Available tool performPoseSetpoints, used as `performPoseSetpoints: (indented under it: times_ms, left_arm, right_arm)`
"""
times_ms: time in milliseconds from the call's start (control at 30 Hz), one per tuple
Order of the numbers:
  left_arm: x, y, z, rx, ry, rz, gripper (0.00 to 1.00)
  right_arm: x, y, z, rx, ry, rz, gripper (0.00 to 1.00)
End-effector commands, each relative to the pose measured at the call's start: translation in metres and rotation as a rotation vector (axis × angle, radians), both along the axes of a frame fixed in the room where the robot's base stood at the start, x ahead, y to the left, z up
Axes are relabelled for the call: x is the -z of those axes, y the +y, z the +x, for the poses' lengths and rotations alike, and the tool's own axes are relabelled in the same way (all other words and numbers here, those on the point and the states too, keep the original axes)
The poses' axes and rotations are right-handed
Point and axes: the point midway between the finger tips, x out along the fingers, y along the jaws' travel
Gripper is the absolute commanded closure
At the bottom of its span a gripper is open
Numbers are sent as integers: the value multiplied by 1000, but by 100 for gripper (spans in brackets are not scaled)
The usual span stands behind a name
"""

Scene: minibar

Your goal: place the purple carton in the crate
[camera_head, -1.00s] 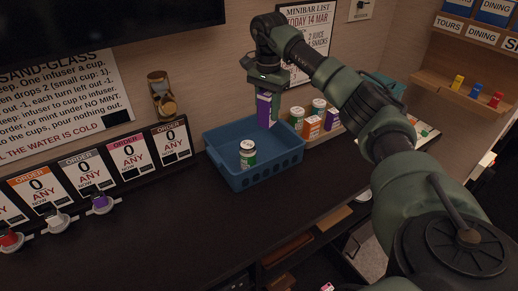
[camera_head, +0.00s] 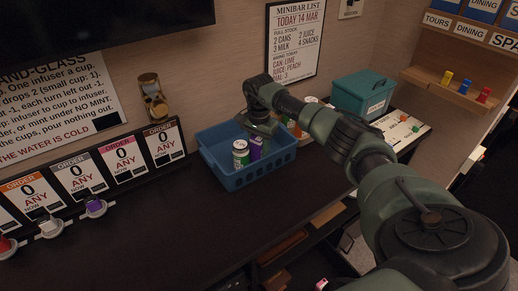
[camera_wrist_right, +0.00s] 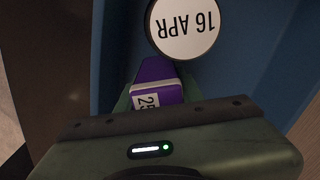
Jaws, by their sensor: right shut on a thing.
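The purple carton (camera_head: 256,153) is inside the blue crate (camera_head: 275,167), right beside a green can with a white lid (camera_head: 240,157). My right gripper (camera_head: 258,139) is over the crate and shut on the carton from above. In the right wrist view the carton (camera_wrist_right: 157,80) sticks out past the gripper's edge, with its white label partly showing. The can's lid, reading "16 APR" (camera_wrist_right: 184,28), is close to it, and the blue crate wall (camera_wrist_right: 260,50) is behind. I cannot tell whether the carton touches the crate floor. My left gripper is not in view.
More items (camera_head: 297,128) stand behind my right arm, mostly hidden. A teal box (camera_head: 362,95) is at the back right. Order signs (camera_head: 124,157) and an hourglass (camera_head: 153,97) line the wall on the left. The dark counter (camera_head: 150,230) in front is clear.

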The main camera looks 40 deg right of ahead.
Motion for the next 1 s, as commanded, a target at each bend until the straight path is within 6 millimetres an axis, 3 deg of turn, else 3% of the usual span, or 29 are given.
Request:
performPoseSetpoints:
  times_ms: [300, 333, 400, 767, 867, 1000]
  left_arm:
    - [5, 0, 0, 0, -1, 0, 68]
    - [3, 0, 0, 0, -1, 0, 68]
    - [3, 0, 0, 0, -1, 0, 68]
    - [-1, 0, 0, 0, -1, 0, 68]
    - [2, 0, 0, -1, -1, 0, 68]
    - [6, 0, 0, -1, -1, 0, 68]
  right_arm:
    - [4, 0, 0, 0, -2, 0, 100]
    - [2, 0, 0, 0, -1, -1, 55]
    - [2, 0, 0, 0, -1, 0, 42]
    - [-2, 0, 0, 0, 0, 0, 42]
    - [-11, -1, 1, 0, -3, -1, 42]
    - [-39, -1, 1, 0, -5, -2, 42]
